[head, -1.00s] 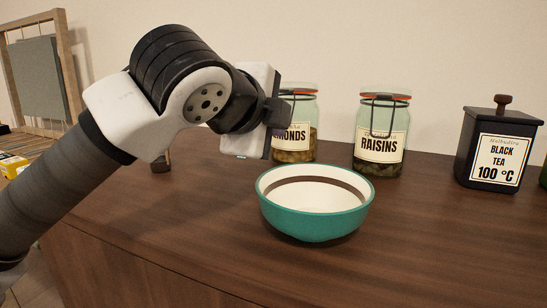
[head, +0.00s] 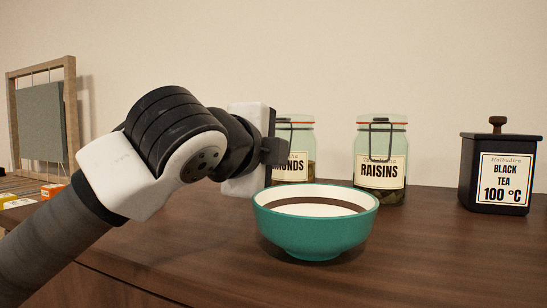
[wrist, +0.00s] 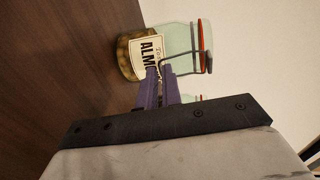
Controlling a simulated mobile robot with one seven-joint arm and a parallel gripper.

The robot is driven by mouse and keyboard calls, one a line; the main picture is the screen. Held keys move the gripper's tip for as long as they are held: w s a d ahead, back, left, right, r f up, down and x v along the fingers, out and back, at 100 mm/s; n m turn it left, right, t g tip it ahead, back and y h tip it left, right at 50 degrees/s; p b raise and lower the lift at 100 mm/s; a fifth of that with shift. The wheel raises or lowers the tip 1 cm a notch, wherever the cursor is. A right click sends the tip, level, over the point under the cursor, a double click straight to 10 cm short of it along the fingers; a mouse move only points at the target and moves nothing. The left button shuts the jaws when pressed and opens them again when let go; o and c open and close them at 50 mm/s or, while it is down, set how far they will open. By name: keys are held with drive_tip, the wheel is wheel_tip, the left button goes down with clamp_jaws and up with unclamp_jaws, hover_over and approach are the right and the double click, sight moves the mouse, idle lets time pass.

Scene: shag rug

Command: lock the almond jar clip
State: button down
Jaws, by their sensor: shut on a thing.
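The almond jar (head: 304,140) is a greenish glass jar with an orange seal, upright at the back of the wooden top, partly hidden by my gripper (head: 283,150). In the wrist view the almond jar (wrist: 181,38) shows sideways, with almonds at its base and its label partly covered. The jar's wire clip (wrist: 188,69) runs down from the lid to between my purple fingertips (wrist: 160,74). My gripper is shut on the clip's wire at the front of the jar. The exact grip is small and partly hidden by the fingers.
A teal bowl (head: 315,235) stands close in front of the almond jar. A raisin jar (head: 381,145) stands to its right, and a black tea tin (head: 497,180) farther right. A wooden frame (head: 72,110) is at the far left. The right front of the wooden top is clear.

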drive_tip(key=c, duration=1.8)
unclamp_jaws()
drive_tip(key=shift+c, duration=0.2)
drive_tip(key=p+v, duration=0.3)
drive_tip(key=v, duration=1)
drive_tip(key=shift+s, duration=0.35)
drive_tip(key=shift+r, duration=0.2)
